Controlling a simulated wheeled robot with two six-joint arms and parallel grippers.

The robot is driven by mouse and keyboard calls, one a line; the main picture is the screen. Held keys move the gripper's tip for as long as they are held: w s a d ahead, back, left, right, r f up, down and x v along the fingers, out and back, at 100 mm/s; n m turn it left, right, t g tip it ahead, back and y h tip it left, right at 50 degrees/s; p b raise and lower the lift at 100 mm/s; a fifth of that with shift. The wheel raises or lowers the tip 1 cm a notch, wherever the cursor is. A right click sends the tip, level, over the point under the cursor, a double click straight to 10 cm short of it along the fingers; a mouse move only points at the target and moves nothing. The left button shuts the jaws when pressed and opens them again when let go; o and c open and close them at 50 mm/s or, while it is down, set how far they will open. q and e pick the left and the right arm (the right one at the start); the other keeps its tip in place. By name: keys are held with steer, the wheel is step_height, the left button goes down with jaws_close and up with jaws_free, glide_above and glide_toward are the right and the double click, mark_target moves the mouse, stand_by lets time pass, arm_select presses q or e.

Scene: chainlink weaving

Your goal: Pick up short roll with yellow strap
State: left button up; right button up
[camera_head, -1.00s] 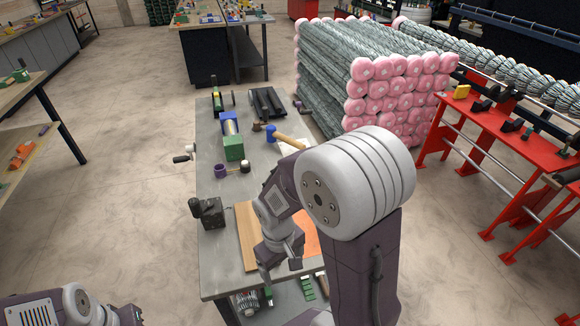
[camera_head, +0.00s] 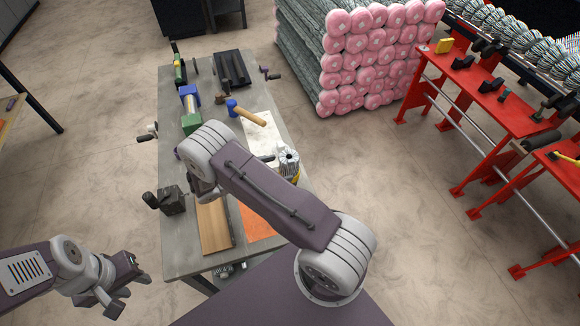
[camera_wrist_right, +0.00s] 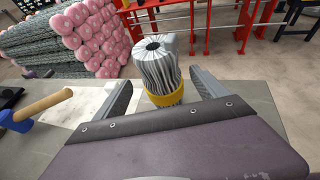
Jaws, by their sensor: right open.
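The short roll, a bundle of grey-white wire with a yellow strap (camera_head: 288,162), stands on the right edge of the grey workbench (camera_head: 180,255). In the right wrist view the roll (camera_wrist_right: 157,68) stands upright, its yellow strap low down. My right gripper (camera_wrist_right: 163,92) is open, with one finger on each side of the roll; I see gaps between the fingers and the roll. My left gripper (camera_head: 128,292) is open and empty at the lower left, off the bench.
A stack of pink-ended rolls (camera_head: 365,60) stands behind. Red racks (camera_head: 470,110) stand to the right. Floor is clear between.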

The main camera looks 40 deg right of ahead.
steer(key=p+x, duration=0.1)
steer(key=x, duration=0.4)
steer(key=shift+s+p, duration=0.1)
steer(key=shift+p, duration=0.3)
steer(key=shift+d+f, duration=0.2)
steer(key=shift+d, duration=0.15)
steer(key=shift+a, duration=0.1)
steer(key=c, duration=0.9)
steer(key=shift+r, duration=0.1)
steer(key=c, duration=0.8)
steer(key=shift+r, duration=0.4)
step_height(320, 180, up, 3)
steer(key=shift+f+b, duration=0.15)
steer(key=shift+b, duration=0.45)
steer(key=s+a+r+b, duration=0.1)
steer(key=s+r, duration=0.6)
steer(key=s, duration=0.4)
steer(key=shift+s+a+r, duration=0.25)
steer(key=shift+a, duration=0.15)
